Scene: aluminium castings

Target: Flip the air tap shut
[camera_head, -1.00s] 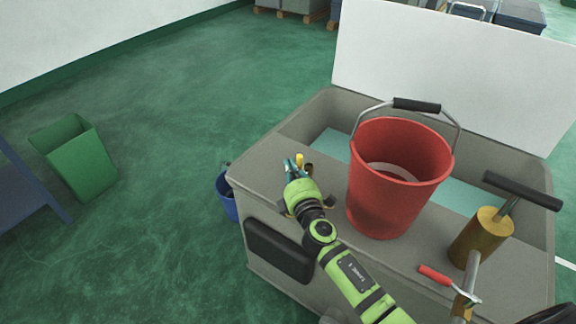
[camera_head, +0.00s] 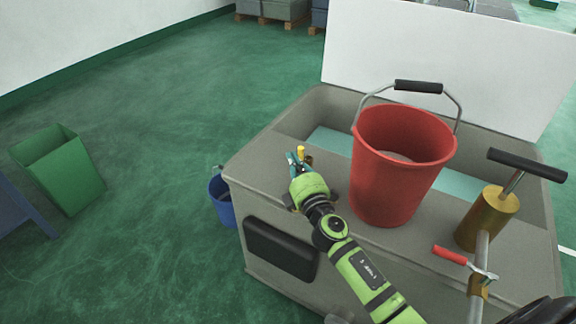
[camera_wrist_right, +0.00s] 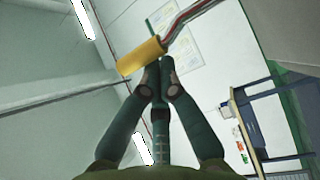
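My right gripper (camera_head: 294,160) is over the near left corner of the grey box. Its teal fingers converge in the wrist view (camera_wrist_right: 160,72), with their tips together and nothing visible gripped. A lever with a yellow sleeve (camera_wrist_right: 140,56) and a red and metal shank crosses just beyond the tips. In the head view a small yellow end (camera_head: 301,150) stands right beside the fingers, above a brownish fitting mostly hidden by the gripper. I cannot tell whether the fingers touch the lever. A red-handled lever (camera_head: 450,255) sits on a pipe at the lower right. My left gripper is not in view.
A red bucket (camera_head: 398,170) stands on the grey box (camera_head: 262,180), right of my right arm. A brass cylinder with a black T-handle (camera_head: 487,217) is farther right. A blue bucket (camera_head: 222,203) is beside the box's left side. The floor left is open up to a green bin (camera_head: 72,178).

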